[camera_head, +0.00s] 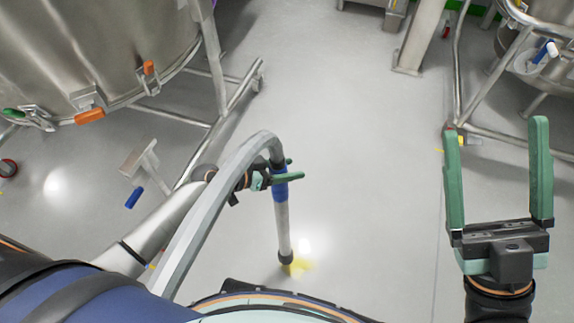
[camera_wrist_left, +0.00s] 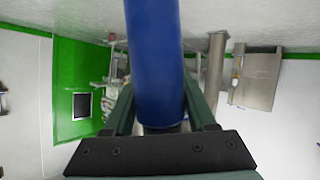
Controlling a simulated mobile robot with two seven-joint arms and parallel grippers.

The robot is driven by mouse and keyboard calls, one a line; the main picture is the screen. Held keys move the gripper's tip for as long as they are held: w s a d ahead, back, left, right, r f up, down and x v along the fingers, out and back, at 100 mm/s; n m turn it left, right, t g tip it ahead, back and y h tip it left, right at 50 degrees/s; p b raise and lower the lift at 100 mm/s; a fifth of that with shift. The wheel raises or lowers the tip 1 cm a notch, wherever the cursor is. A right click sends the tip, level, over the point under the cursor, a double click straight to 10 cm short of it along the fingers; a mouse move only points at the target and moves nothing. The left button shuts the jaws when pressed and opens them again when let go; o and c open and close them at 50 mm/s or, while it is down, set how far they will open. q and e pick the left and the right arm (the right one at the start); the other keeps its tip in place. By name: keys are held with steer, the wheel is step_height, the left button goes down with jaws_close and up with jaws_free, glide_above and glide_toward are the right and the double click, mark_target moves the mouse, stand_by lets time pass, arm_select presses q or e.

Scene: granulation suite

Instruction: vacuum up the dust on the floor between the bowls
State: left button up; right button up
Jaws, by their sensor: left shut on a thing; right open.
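My left gripper (camera_head: 268,178) is shut on the blue grip of the vacuum wand (camera_head: 283,225). The blue grip (camera_wrist_left: 155,65) also shows between the fingers in the left wrist view. A grey hose (camera_head: 205,205) arches from the wand's top back toward my body. The wand hangs nearly upright, its dark nozzle at the floor beside yellow dust (camera_head: 301,267). I cannot tell how much dust the nozzle covers. A large steel bowl (camera_head: 80,45) stands at the upper left and another (camera_head: 550,75) at the upper right. My right gripper (camera_head: 496,170) is open and empty.
Steel frame legs (camera_head: 228,115) stand beside the left bowl, and a pedal with a blue end (camera_head: 133,198) sits low near them. Tubular framing (camera_head: 485,85) stands under the right bowl. The grey floor (camera_head: 365,160) between is clear.

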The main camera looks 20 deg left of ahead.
arm_select(q)
step_height(320, 180, down, 7)
steer(key=b, duration=0.5)
arm_select(e)
step_height(320, 180, down, 6)
steer(key=shift+w+a+f+m, duration=0.15)
steer(key=shift+a+f+m, duration=0.05)
steer(key=shift+a+m, duration=0.1)
arm_select(q)
steer(key=shift+d, duration=0.1)
steer(key=d+p, duration=0.2)
steer(key=d, duration=0.8)
arm_select(e)
steer(key=shift+r, duration=1.25)
arm_select(q)
steer(key=shift+s, duration=0.1)
steer(key=w+b, duration=0.1)
steer(key=w, duration=0.2)
steer(key=shift+w+b, duration=0.25)
steer(key=shift+b, duration=0.15)
arm_select(e)
steer(key=shift+f, duration=0.95)
